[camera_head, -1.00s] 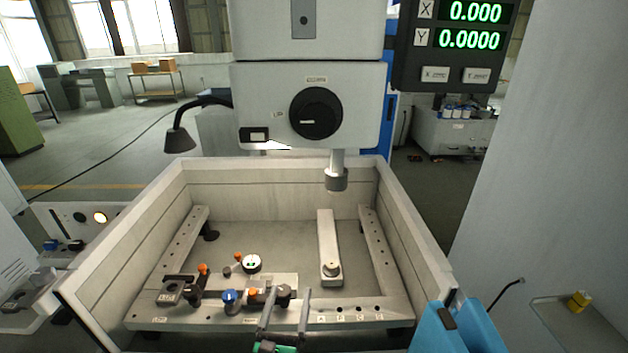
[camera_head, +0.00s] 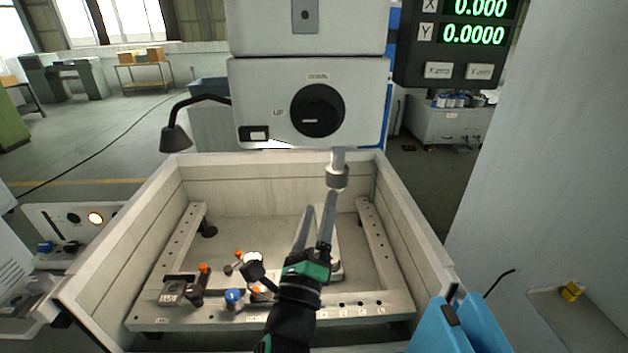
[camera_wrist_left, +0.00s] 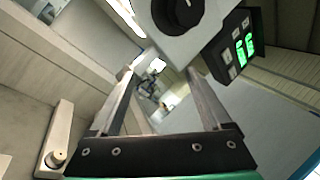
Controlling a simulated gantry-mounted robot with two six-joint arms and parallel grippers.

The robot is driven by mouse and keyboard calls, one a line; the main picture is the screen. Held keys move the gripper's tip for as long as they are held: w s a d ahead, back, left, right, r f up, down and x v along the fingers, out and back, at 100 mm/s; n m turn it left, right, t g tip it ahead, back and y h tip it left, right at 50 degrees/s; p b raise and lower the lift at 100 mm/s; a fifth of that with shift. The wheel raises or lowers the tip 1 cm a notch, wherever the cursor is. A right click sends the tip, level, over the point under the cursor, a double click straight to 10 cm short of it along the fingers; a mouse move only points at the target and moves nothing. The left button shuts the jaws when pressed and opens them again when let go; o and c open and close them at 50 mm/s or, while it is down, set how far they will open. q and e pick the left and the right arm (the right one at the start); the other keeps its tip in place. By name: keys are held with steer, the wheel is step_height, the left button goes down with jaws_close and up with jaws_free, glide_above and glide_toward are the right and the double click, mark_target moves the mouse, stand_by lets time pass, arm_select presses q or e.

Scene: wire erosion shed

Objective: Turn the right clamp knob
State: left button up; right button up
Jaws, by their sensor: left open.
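My left gripper (camera_head: 319,205) reaches in from the bottom of the head view. It is open and empty, with its fingers pointing up and away over the tank. The wrist view shows the same two fingers (camera_wrist_left: 163,68) apart with nothing between them. A left clamp with a dark knob (camera_head: 195,297) and an orange-topped post (camera_head: 204,268) sits on the front rail (camera_head: 150,322). Of the right clamp, a blue knob (camera_head: 233,297) and a bit of orange (camera_head: 257,290) show. Its dark knob is hidden behind my left arm. My right gripper is not in view.
The tank walls (camera_head: 110,252) surround the work area. The machine head with its black dial (camera_head: 317,110) and spindle (camera_head: 337,175) hangs above. A bar with a round knob (camera_wrist_left: 55,158) is partly hidden in the head view. The tank's back floor is clear.

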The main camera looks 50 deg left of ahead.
arm_select(q)
step_height(320, 180, up, 6)
steer(key=n+t, duration=0.1)
steer(key=n, duration=0.1)
steer(key=shift+d+n, duration=0.4)
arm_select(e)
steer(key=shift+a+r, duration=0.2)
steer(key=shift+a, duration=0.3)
arm_select(q)
steer(key=shift+r, duration=0.1)
